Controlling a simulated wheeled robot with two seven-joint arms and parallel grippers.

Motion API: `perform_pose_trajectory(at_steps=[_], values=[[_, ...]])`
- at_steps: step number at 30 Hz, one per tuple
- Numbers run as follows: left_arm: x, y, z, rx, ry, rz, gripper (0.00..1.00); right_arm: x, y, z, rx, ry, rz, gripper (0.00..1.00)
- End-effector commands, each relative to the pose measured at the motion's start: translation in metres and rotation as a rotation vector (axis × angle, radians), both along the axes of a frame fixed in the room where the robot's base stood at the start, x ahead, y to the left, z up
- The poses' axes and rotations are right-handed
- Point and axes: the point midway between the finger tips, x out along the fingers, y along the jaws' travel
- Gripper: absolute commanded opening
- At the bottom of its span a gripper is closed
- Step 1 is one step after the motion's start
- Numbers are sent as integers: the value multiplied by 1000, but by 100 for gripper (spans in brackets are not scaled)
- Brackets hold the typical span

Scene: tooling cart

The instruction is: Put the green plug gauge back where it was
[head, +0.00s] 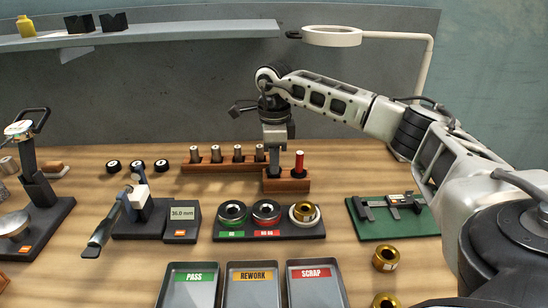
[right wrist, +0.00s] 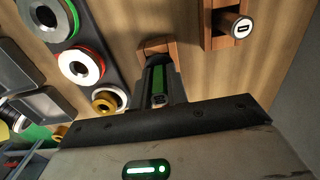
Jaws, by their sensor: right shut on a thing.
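My right gripper (head: 273,160) points down over the left part of a small wooden block (head: 288,184) in the head view. In the right wrist view my right gripper (right wrist: 158,90) is shut on the green plug gauge (right wrist: 159,80), whose green handle shows between the dark fingers. The wooden block (right wrist: 156,46) shows just beyond the fingertips. I cannot tell whether the gauge's lower end is in the block. In the head view the gripper hides the green gauge. A red plug gauge (head: 299,162) stands upright in the right part of the block. My left gripper is out of view.
A wooden rack (head: 198,167) with several grey-topped pins stands just behind. In front is a dark tray (head: 270,234) with green, red and gold rings. A green mat (head: 384,226) with a caliper lies to the right. PASS, REWORK and SCRAP trays (head: 317,292) are at the front.

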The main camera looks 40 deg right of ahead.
Motion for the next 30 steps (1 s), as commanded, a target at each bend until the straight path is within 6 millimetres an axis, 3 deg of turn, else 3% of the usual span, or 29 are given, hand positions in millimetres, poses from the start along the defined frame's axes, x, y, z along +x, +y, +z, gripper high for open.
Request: perform_pose_trajectory(at_steps=[16, 17, 18, 19, 30], values=[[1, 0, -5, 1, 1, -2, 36, 0, 0, -10, 1, -2, -1, 0], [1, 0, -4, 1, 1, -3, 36, 0, 0, -9, 1, -2, -1, 21], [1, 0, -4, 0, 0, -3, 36, 0, 0, -9, 1, -2, -1, 32], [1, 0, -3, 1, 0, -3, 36, 0, 0, -9, 1, -2, -1, 37], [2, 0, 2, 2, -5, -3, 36, 0, 0, -2, 1, -2, -1, 37]])
